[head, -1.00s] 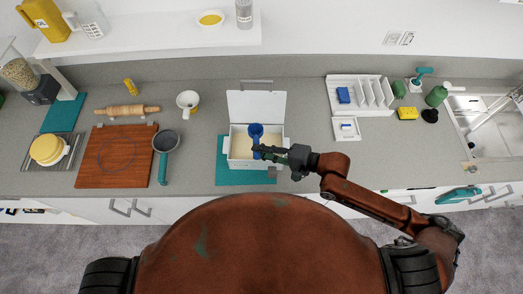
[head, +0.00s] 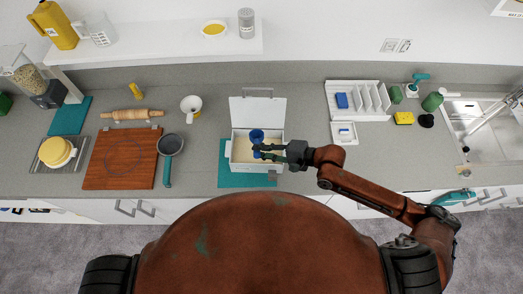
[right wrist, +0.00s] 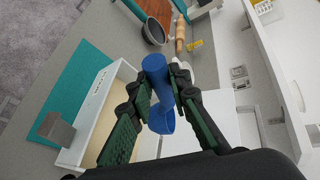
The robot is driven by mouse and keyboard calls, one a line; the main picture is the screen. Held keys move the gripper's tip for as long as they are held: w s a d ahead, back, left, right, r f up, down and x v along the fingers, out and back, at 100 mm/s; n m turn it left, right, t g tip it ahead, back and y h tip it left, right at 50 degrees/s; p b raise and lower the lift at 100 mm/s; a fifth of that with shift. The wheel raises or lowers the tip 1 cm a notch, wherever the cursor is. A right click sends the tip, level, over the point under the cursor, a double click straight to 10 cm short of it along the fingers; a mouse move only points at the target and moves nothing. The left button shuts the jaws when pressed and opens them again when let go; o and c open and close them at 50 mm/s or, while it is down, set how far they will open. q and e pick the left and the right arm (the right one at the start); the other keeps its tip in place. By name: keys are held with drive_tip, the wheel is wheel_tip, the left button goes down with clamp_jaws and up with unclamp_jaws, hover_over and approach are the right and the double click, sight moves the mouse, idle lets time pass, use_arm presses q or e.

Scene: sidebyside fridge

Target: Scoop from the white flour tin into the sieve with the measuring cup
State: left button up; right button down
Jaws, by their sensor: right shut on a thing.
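The white flour tin (head: 233,152) stands on a teal mat with its lid raised at the back, and pale flour shows inside. My right gripper (head: 258,151) is over the tin, shut on the blue measuring cup (head: 257,135). In the right wrist view the measuring cup (right wrist: 154,66) sits between the two fingers of the gripper (right wrist: 161,88); I cannot tell whether it touches the flour or holds any. The sieve (head: 170,144), dark with a teal handle, lies left of the tin beside the wooden board, its handle toward the front. My left gripper is out of view.
A white and yellow mug (head: 191,104) stands behind, between sieve and tin. The wooden board (head: 112,171) and rolling pin (head: 138,114) are further left. A white divided rack (head: 372,88) stands right of the tin. The counter between sieve and tin is clear.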

sight(257, 139)
drive_tip(key=shift+w+a+r+m+g+h+p, duration=0.15)
drive_tip(key=shift+w+r+m+g+p, duration=0.3)
drive_tip(key=shift+p, duration=0.5)
drive_tip(key=shift+w+r+m+g+h+p, duration=0.1)
drive_tip(key=shift+w+m+g+h+p, duration=0.1)
drive_tip(key=shift+w+p, duration=0.55)
drive_tip(key=shift+w+a+r+m+g+h+p, duration=0.15)
drive_tip(key=shift+w+r+m+g+p, duration=0.15)
drive_tip(key=shift+p, duration=0.8)
wheel_tip(257, 139, down, 10)
drive_tip(key=b, duration=0.4)
drive_tip(key=shift+r, duration=0.2)
drive_tip(key=shift+f, duration=0.1)
drive_tip(key=shift+f, duration=0.1)
drive_tip(key=shift+w+a+r+m+g+h+p, duration=0.15)
drive_tip(key=shift+w+r+m+g+p, duration=0.35)
drive_tip(key=shift+w, duration=0.45)
drive_tip(key=shift+w+a+r+m+g+h+p, duration=0.1)
drive_tip(key=shift+w+r+m+g+p, duration=0.4)
drive_tip(key=shift+w, duration=0.45)
drive_tip(key=shift+w+a+r+m+g+h+p, duration=0.15)
drive_tip(key=shift+w+r+m+g+p, duration=0.15)
drive_tip(key=shift+w+g, duration=0.5)
drive_tip(key=shift+w, duration=0.15)
